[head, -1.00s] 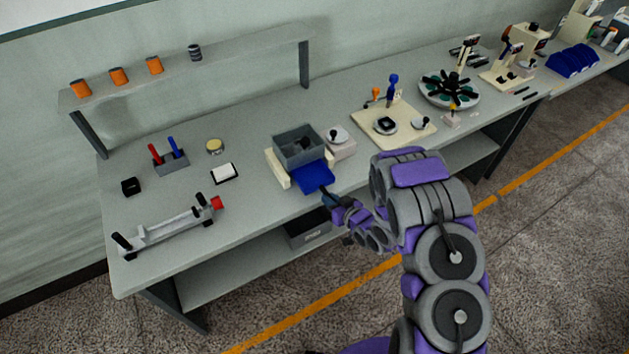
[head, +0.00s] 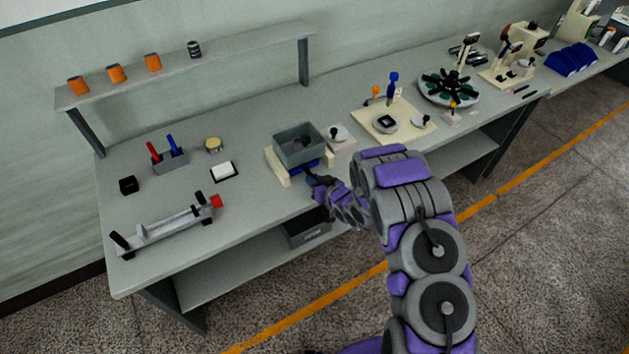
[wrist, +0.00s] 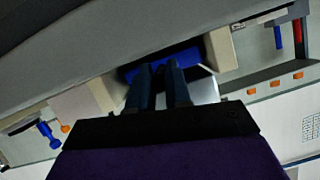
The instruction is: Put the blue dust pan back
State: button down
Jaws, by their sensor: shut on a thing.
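The blue dust pan (head: 304,168) sits mostly under the grey bin (head: 299,145), in the gap between two cream side blocks; only its front part shows. In the wrist view the blue pan (wrist: 192,57) shows between the cream blocks, just beyond my fingers, with the grey bin wall (wrist: 90,60) close over it. My gripper (head: 313,181) is at the front of the bin, low at the bench edge, and shut on the dust pan. In the wrist view my gripper's two dark fingers (wrist: 160,70) point at the pan. The exact grip and the pan's back are hidden.
A pale box with a round knob (head: 338,141) stands close right of the bin. A white pad (head: 224,172) and a long grey fixture (head: 167,230) are to the left. A dark drawer (head: 307,232) hangs below the bench front. The bench between pad and bin is clear.

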jog(key=shift+d+f, duration=0.2)
jog(key=shift+d, duration=0.4)
jog(key=shift+f, duration=0.15)
jog(key=shift+s+f, duration=0.1)
